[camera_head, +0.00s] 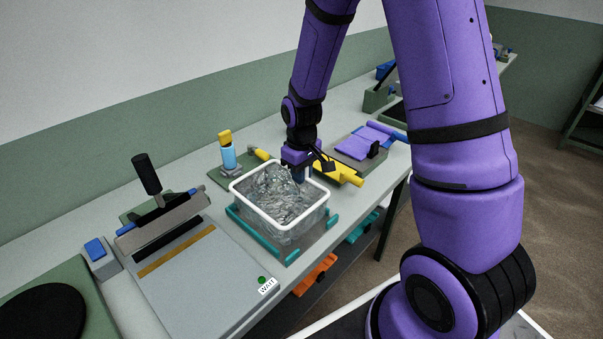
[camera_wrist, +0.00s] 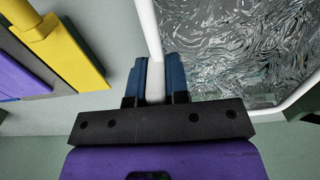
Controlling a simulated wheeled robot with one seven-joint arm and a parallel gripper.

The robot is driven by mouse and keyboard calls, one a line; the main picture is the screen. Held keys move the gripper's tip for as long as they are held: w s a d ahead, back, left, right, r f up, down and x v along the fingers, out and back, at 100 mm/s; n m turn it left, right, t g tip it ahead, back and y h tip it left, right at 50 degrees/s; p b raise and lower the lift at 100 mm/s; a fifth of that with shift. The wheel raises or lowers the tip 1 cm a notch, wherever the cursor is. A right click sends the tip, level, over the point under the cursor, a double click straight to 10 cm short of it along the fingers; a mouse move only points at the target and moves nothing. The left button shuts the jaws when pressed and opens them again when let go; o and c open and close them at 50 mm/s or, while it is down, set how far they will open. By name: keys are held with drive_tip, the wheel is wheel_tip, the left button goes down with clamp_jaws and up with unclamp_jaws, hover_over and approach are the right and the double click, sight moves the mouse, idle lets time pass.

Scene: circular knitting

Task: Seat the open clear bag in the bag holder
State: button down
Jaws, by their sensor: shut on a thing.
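The open clear bag (camera_head: 285,215) has a white rectangular rim and crinkled see-through walls. It stands upright over the bag holder, whose teal rails (camera_head: 262,243) show around its lower part. I cannot tell whether its bottom touches the holder's base. My gripper (camera_head: 299,176) is at the rim's far right side, pointing down. In the wrist view my gripper (camera_wrist: 156,80) has its two blue fingers shut on the white rim, one on each side. The bag's clear film (camera_wrist: 240,45) fills the upper right there. My gripper hides a short piece of the rim.
A sealing machine (camera_head: 205,270) with a "WAIT" label stands left of the holder. A blue bottle with a yellow cap (camera_head: 227,150) stands behind. A yellow tool (camera_head: 340,174) and purple folded cloth (camera_head: 365,143) lie close on the right. Orange and teal items sit below the table.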

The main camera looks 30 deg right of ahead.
drive_tip(key=shift+f, duration=1.8)
drive_tip(key=c, duration=1)
unclamp_jaws()
drive_tip(key=shift+c, duration=0.2)
wheel_tip(320, 180, up, 11)
drive_tip(key=shift+f, duration=0.1)
drive_tip(key=shift+r, duration=0.2)
wheel_tip(320, 180, up, 8)
drive_tip(key=t, duration=0.1)
hover_over(301, 192)
drive_tip(key=s, duration=0.3)
drive_tip(key=s+r+m+t, duration=0.2)
drive_tip(key=s+r, duration=0.5)
drive_tip(key=r, duration=0.1)
drive_tip(key=s+r+t, duration=0.1)
drive_tip(key=s+r, duration=0.2)
drive_tip(key=s, duration=0.3)
drive_tip(key=s+r+m+t, duration=0.1)
drive_tip(key=s+r, duration=0.2)
drive_tip(key=s, duration=0.4)
drive_tip(key=shift+a+r+m, duration=0.15)
drive_tip(key=shift+r+m, duration=0.15)
drive_tip(key=shift+r, duration=0.05)
